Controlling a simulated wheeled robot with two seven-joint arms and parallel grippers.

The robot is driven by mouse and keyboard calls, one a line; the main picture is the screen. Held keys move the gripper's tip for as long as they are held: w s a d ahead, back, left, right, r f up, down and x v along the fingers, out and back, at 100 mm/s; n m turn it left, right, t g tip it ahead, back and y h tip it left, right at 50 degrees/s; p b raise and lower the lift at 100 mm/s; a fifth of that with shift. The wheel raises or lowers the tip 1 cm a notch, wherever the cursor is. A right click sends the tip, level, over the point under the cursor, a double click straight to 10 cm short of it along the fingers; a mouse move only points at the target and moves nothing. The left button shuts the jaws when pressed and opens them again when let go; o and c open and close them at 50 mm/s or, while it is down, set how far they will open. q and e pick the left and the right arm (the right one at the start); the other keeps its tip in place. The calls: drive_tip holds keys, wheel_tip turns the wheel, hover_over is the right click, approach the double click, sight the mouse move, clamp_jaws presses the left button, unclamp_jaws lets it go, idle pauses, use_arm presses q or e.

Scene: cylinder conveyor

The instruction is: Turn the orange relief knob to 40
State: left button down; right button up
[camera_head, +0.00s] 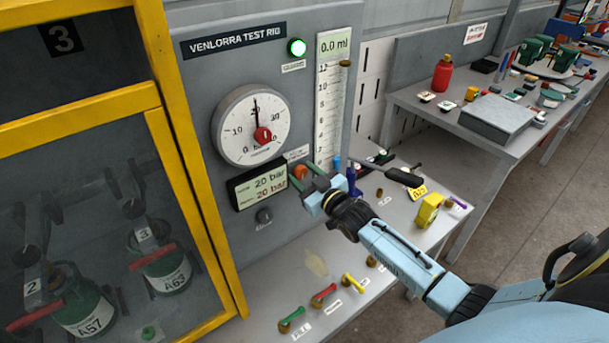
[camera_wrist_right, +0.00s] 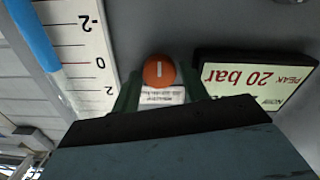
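The round orange relief knob (camera_head: 300,171) is on the grey rig panel, right of the display and below the gauge. In the right wrist view, the knob (camera_wrist_right: 159,71) shows a pale line mark running up and down, with a white label below it in that picture. My right gripper (camera_head: 304,177) is at the knob; its green fingers (camera_wrist_right: 157,88) stand apart on either side of it. Small gaps seem to show, but contact is hard to tell. The gauge (camera_head: 251,124) has its dark needle near the top, about 20. The display (camera_head: 260,186) reads 20 bar on both lines. My left gripper is not in view.
A dark small knob (camera_head: 264,215) is below the display. Colored valves lie on the bench (camera_head: 300,290). A yellow-framed cabinet (camera_head: 180,130) is at left.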

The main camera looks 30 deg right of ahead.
drive_tip(key=s+d, duration=0.1)
drive_tip(key=s, duration=1.2)
drive_tip(key=shift+s+b, duration=0.15)
drive_tip(key=shift+b, duration=0.15)
